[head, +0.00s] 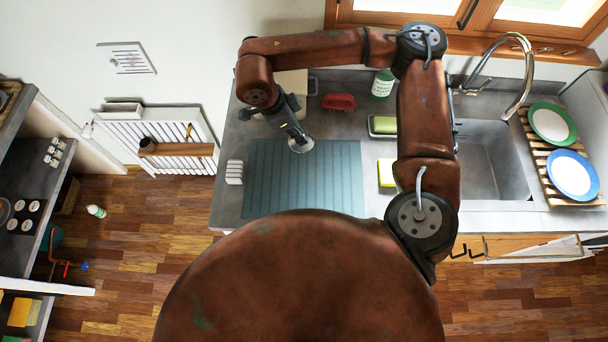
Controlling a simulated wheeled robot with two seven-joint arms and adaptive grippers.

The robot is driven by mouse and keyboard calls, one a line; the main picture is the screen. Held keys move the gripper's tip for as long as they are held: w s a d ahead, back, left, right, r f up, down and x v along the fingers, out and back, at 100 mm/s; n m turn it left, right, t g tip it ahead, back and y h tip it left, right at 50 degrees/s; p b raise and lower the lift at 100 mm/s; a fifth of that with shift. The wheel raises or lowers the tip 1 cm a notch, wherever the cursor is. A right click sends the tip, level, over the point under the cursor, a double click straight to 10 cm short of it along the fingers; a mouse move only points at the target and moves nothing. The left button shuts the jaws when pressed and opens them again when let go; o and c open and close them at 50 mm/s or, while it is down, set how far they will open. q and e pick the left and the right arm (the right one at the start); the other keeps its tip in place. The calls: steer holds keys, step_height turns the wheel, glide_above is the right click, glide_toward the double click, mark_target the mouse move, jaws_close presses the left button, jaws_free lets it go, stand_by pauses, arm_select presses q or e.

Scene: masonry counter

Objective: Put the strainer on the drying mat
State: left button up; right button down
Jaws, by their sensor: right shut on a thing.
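The drying mat (330,185) is a blue-green ribbed sheet lying on the grey counter, left of the sink. My right gripper (297,138) is shut on the strainer (301,147), a small round pale metal piece. The gripper reaches down from the upper left and holds the strainer at the mat's back edge, near its middle. I cannot tell whether the strainer touches the mat or hangs just above it. The gripper hides part of the strainer. My left gripper is not in view.
The sink (490,160) is further right. The mat's visible surface is clear.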

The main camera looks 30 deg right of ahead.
steer(key=m, duration=0.2)
steer(key=s+m+g, duration=0.1)
steer(key=m, duration=0.1)
steer(key=s+d+f+m+g, duration=0.1)
steer(key=m, duration=0.1)
steer(key=shift+s+f+y+p, duration=0.1)
steer(key=shift+s+y+p, duration=0.15)
steer(key=shift+y+p, duration=0.15)
steer(key=s+d+f+m+t+y+p, duration=0.15)
steer(key=s+m+y, duration=0.4)
steer(key=m, duration=0.95)
steer(key=s+d+m+t+y+p, duration=0.25)
steer(key=s+m, duration=0.55)
steer(key=m, duration=0.6)
steer(key=p, duration=0.2)
glide_above(306, 176)
steer(key=shift+m+g+h, duration=0.3)
steer(key=shift+h, duration=0.1)
steer(key=f, duration=0.9)
steer(key=shift+s+d+f, duration=0.15)
steer(key=shift+s, duration=0.1)
steer(key=f, duration=0.2)
steer(key=f+p, duration=0.1)
steer(key=shift+w+f, duration=0.3)
steer(key=shift+f, duration=0.05)
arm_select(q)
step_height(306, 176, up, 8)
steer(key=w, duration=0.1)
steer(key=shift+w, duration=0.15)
